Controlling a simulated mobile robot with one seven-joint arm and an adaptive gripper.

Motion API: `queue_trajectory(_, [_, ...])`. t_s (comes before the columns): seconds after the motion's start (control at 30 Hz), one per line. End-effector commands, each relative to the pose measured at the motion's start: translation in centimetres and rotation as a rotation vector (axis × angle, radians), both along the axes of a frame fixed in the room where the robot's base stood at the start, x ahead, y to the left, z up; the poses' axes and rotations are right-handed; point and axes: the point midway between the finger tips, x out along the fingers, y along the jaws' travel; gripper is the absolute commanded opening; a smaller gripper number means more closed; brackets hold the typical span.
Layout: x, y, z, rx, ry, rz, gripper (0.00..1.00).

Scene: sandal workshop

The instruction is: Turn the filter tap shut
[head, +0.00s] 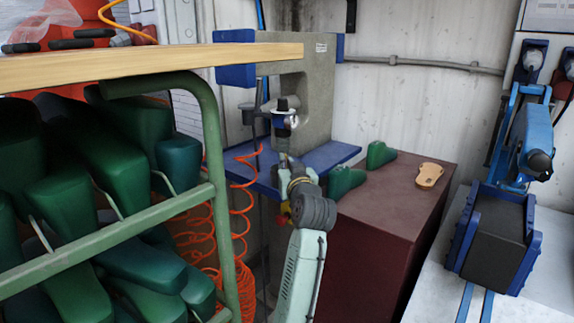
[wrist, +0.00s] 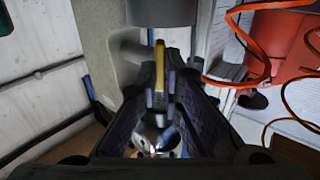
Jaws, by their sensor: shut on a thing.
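In the wrist view, a thin yellow lever, which looks like the filter tap (wrist: 160,60), stands between my fingertips. My gripper (wrist: 160,95) is shut on it, with a dark finger on each side. A dark grey round body (wrist: 163,10) is just beyond the lever at the top of the view. In the head view, my gripper (head: 283,143) reaches up to a small unit with a black top, which looks like the filter (head: 282,104), in front of the grey machine. The tap itself is too small to make out there, and its turn angle cannot be told.
The grey machine (head: 318,85) with a blue table (head: 335,154) stands behind my gripper. Orange coiled hoses (head: 240,220) hang to the left. A green rack (head: 215,130) full of green lasts is close at left. A dark red cabinet (head: 385,210) with green lasts stands right.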

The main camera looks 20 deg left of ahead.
Motion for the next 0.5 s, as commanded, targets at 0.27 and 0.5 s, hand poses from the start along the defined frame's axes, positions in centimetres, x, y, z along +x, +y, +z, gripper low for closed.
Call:
queue_trajectory(0.27, [0.02,-0.02,0.01,0.082,0.053,0.0,0.0])
queue_trajectory(0.5, [0.06,-0.08,0.07,0.246,0.153,0.001,0.0])
